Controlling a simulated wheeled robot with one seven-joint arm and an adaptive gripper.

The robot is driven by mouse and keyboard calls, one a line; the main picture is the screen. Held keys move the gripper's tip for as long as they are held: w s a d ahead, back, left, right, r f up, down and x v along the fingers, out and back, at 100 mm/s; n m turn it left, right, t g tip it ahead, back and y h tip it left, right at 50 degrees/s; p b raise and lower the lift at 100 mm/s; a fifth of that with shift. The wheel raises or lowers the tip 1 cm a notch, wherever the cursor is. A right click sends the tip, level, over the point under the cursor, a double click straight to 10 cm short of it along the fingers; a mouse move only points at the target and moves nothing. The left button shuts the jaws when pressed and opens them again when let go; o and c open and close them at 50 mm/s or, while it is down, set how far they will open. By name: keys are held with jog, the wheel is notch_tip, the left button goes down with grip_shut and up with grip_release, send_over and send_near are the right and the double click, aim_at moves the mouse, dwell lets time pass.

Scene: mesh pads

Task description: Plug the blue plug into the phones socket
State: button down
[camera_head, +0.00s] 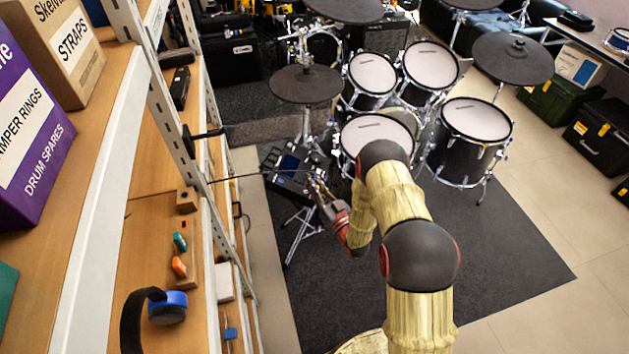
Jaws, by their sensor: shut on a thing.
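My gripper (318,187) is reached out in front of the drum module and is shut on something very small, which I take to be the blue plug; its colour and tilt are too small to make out. A thin dark cable (240,177) runs from the shelf side on the left to the gripper. The drum module (289,164), dark with a bluish face, stands on a tripod just behind and left of the fingertips. The phones socket cannot be made out. I cannot tell whether the plug touches the module.
A shelf rack (110,190) fills the left side. Headphones with a blue cup (167,308), an orange plug (179,266) and a teal plug (180,242) are on it. Drums (465,140) and a cymbal pad (306,84) stand close behind the gripper. The dark mat (500,265) is clear at right.

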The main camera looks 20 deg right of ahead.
jog(key=shift+w+a+f+b, duration=0.15)
jog(key=shift+f+b, duration=0.15)
jog(key=shift+f, duration=0.25)
jog(key=shift+b, duration=0.5)
dwell(1.4)
jog(key=shift+w+a+f+b, duration=0.1)
jog(key=shift+a+f+b, duration=0.1)
jog(key=shift+f+b, duration=0.45)
jog(key=shift+w+a+f+b, duration=0.1)
jog(key=shift+a+f+b, duration=0.1)
jog(key=shift+f+b, duration=0.4)
jog(key=shift+w+a+f+b, duration=0.1)
jog(key=shift+a+f+b, duration=0.1)
jog(key=shift+f+b, duration=0.45)
jog(key=c, duration=1.8)
grip_release()
jog(key=shift+o, duration=0.4)
jog(key=v, duration=1.2)
